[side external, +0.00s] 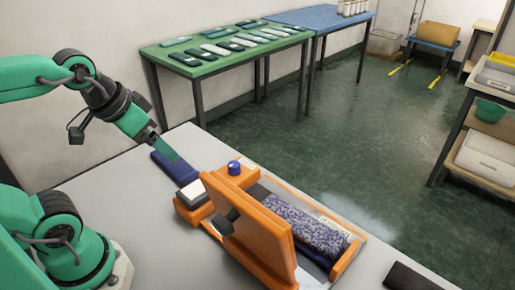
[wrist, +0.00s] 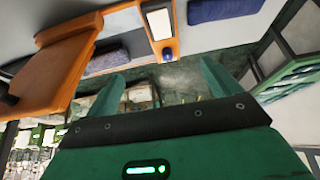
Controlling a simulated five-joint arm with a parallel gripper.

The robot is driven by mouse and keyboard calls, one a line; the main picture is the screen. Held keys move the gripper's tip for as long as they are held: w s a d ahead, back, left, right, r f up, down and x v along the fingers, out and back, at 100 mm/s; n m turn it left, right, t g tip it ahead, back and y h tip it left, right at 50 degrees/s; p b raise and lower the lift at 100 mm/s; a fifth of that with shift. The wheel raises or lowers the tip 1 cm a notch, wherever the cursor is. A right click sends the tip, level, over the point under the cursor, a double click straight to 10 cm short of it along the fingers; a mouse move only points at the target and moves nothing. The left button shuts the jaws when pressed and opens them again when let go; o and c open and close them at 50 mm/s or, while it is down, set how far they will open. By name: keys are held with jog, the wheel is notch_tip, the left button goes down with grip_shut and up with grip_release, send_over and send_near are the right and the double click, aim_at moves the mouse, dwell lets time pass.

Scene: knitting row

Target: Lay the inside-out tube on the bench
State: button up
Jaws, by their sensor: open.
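A dark blue flat tube (side external: 175,166) lies on the grey bench (side external: 120,190), left of the orange fixture; it shows at the top of the wrist view (wrist: 225,10). I cannot tell whether it is inside out. My gripper (side external: 168,150) is just above the far end of this tube in the side view. In the wrist view its two fingers (wrist: 162,84) are spread with nothing between them. A speckled purple tube (side external: 305,225) lies in the orange fixture (side external: 245,225), partly hidden by the raised orange plate; it also shows in the wrist view (wrist: 103,60).
A dark flat object (side external: 415,277) lies at the bench's front right. A green table (side external: 215,60) with several flat pieces stands behind.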

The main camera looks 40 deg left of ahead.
jog(key=m+g, duration=0.6)
jog(key=m, duration=1.1)
send_over(292, 216)
notch_tip(292, 216, down, 12)
jog(key=shift+f, duration=0.15)
jog(key=shift+w+d+f, duration=0.1)
jog(key=shift+d+f, duration=0.05)
jog(key=shift+f, duration=0.1)
jog(key=shift+f, duration=0.1)
jog(key=shift+f, duration=3.8)
